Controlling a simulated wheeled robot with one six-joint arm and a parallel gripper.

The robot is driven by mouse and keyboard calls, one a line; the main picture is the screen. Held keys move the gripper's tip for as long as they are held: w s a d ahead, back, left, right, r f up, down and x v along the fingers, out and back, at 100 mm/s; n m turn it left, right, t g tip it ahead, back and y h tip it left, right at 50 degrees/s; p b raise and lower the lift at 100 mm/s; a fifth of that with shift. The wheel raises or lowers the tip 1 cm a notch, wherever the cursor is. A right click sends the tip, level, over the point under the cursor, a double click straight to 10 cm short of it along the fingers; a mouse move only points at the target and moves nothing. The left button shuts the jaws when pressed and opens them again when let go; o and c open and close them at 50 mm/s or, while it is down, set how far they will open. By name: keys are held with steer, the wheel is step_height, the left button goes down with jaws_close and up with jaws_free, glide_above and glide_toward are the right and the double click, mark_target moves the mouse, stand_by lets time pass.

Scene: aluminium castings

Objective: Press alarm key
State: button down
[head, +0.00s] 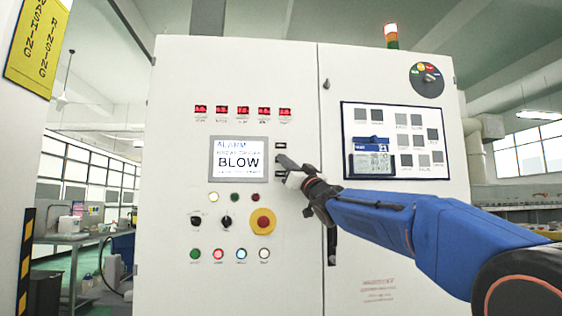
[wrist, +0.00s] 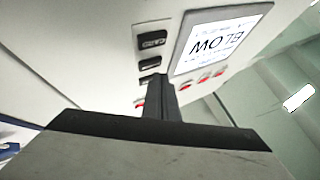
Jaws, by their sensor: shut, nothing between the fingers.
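A panel screen (head: 239,160) on the white cabinet reads ALARM and BLOW in the head view. It appears upside down in the wrist view (wrist: 222,42). A column of small dark keys runs beside the screen, with a top key (head: 281,145) in the head view. The wrist view shows a key with a pale mark (wrist: 152,40), a plain one (wrist: 150,63) and one partly hidden by my fingers. Which is the alarm key I cannot tell. My gripper (head: 281,160) is shut and empty, its tips (wrist: 159,80) close to this column; contact is unclear.
Below the screen are small lamps, a black rotary switch (head: 226,222) and a red-yellow emergency stop (head: 263,222). A black-framed panel (head: 395,142) is right of my gripper. Red digit displays (head: 243,111) sit above the screen.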

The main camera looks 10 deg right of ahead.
steer(key=shift+s, duration=0.1)
steer(key=s, duration=0.4)
steer(key=shift+s, duration=0.4)
stand_by(0.8)
steer(key=s+d+f+m+g+h, duration=0.2)
steer(key=s+d+f+h, duration=0.25)
steer(key=f, duration=0.55)
steer(key=s+d+f+m+g+h, duration=0.2)
steer(key=s+d+f+m+h, duration=0.15)
steer(key=d+f, duration=0.45)
steer(key=s+d+f+m+g+h, duration=0.1)
steer(key=s+d+f+g+h, duration=0.3)
steer(key=f, duration=0.8)
steer(key=s+d+f+g+h, duration=0.1)
steer(key=s+f+g, duration=0.7)
steer(key=s+f, duration=2.5)
steer(key=shift+s+d+f+g, duration=0.15)
steer(key=shift+s+f+g, duration=0.2)
steer(key=shift+f, duration=0.5)
